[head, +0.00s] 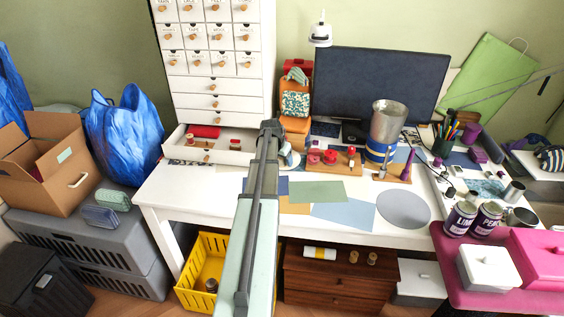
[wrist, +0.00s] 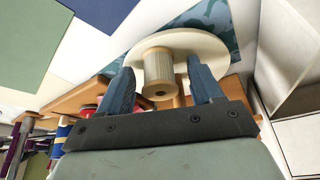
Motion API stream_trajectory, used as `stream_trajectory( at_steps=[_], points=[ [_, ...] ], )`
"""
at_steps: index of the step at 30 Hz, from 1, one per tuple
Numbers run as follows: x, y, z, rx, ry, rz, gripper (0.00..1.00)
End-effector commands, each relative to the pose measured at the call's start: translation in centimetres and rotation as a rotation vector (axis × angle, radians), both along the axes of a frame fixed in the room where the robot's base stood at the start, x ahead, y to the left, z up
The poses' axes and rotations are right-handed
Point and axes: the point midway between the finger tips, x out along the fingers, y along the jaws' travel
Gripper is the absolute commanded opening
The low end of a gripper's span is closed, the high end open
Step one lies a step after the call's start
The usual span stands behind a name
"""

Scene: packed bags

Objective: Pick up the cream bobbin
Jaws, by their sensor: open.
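The cream bobbin (wrist: 158,66), wound with pale thread on a brown wooden core, sits against a round white plate (wrist: 215,50) in the wrist view. My gripper (wrist: 160,62) is open, with one blue-grey finger on each side of the bobbin. The fingers look apart from it, with a small gap on each side; whether either touches is hard to tell. In the head view my arm covers the gripper and most of that spot; a pale bobbin (head: 286,150) shows just right of the arm on the white desk (head: 190,190).
Red spools on a wooden board (head: 340,165) stand to the right, with a metal canister (head: 388,125) beyond. An open drawer (head: 215,147) holding spools is to the left. Coloured sheets (head: 318,191) lie flat in front. A monitor (head: 380,85) stands behind.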

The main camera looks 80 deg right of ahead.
Motion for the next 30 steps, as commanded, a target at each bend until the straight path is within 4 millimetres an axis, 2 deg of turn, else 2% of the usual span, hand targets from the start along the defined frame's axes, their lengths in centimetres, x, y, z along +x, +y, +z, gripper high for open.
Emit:
stream_trajectory(
  at_steps=[5,22,30],
  points=[
    [-0.01,0.00,0.00,0.000,0.000,0.000,0.65],
    [-0.02,0.01,0.01,0.000,0.000,0.000,0.11],
    [-0.02,0.01,0.14,0.000,0.000,0.000,0.10]
  ],
)
